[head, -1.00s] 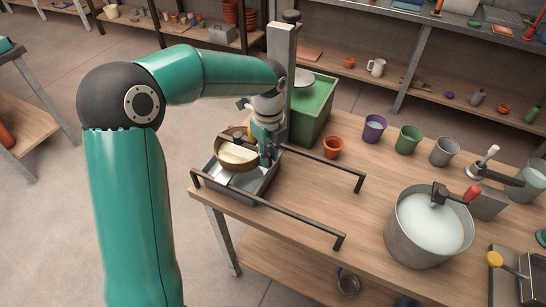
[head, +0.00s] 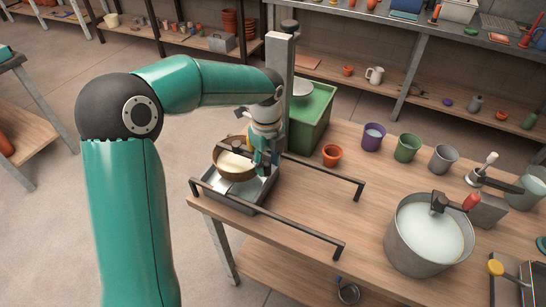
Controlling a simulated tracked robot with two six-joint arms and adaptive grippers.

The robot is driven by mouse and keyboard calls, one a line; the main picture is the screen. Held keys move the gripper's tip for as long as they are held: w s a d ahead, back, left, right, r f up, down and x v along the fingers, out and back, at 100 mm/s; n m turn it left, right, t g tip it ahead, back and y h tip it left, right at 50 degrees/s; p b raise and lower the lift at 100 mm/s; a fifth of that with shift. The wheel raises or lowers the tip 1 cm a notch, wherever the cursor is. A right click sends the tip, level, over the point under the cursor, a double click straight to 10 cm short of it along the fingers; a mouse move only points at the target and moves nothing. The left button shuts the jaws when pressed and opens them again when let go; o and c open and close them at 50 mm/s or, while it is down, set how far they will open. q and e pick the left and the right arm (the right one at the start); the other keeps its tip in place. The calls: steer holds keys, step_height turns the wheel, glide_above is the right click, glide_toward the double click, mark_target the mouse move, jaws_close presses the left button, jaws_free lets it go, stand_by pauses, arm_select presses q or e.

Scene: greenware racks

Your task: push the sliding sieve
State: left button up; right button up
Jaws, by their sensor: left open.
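The sliding sieve (head: 235,174) is a round, brown-rimmed sieve with pale material inside. It sits at the left end of two dark rails (head: 287,226), over a shallow grey metal tray (head: 258,190). My left gripper (head: 263,165) points down at the sieve's right side, close to its rim. It is open. My own gripper hides part of the rim and the far rail, and I cannot tell whether it touches the sieve. My right gripper is not in view.
A green box (head: 308,125) and a grey post (head: 278,75) stand behind the sieve. An orange pot (head: 332,155) is beyond the far rail. A large bucket of pale liquid (head: 428,235) stands right of the rails. The tabletop between the rails is clear to the right.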

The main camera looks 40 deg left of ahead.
arm_select(q)
step_height(320, 180, up, 12)
stand_by(0.5)
steer(key=shift+f, duration=0.1)
